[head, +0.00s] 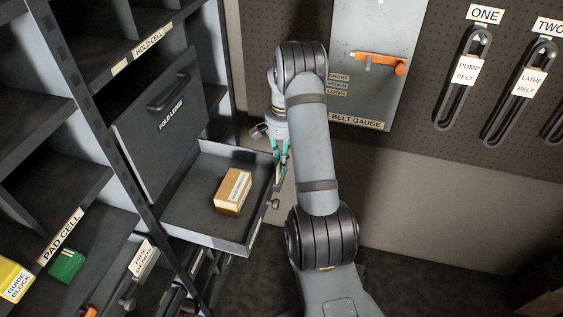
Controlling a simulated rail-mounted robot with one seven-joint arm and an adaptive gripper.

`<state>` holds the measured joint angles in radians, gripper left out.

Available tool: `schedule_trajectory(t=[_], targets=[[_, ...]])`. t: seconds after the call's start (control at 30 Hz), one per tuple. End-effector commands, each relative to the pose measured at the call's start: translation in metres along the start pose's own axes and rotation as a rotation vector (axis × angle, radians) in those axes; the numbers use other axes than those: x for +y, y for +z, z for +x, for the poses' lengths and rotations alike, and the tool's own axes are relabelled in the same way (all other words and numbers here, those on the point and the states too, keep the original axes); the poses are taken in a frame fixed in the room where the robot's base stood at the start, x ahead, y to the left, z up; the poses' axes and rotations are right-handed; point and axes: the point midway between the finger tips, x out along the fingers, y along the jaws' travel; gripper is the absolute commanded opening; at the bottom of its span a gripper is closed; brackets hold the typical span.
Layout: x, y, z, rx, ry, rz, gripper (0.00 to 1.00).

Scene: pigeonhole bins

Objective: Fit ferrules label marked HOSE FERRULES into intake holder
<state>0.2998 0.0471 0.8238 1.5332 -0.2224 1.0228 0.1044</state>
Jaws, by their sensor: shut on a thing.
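My gripper (281,162), with teal fingers, is at the right front edge of the pulled-out drawer (190,222), partly behind my arm. It is shut on a small pale piece (278,176) that looks like the label. Its writing cannot be read, and most of it is hidden. It is close to the drawer's front; whether it touches a holder there I cannot tell. The intake holder cannot be made out. A cardboard box (233,191) with a pale top sits inside the drawer.
Shelves marked HOLD CELL (148,42) and PAD CELL (61,236) are left. A green block (66,264) lies low left. The pegboard holds a belt gauge (372,70) and hanging belts (472,55).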

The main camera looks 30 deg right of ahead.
Motion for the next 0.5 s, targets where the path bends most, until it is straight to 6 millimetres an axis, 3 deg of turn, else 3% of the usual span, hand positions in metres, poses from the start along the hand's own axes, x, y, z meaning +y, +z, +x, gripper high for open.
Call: schedule_trajectory(t=[0.5], targets=[[0.0,-0.001,0.013,-0.001,0.0,0.0,0.0]])
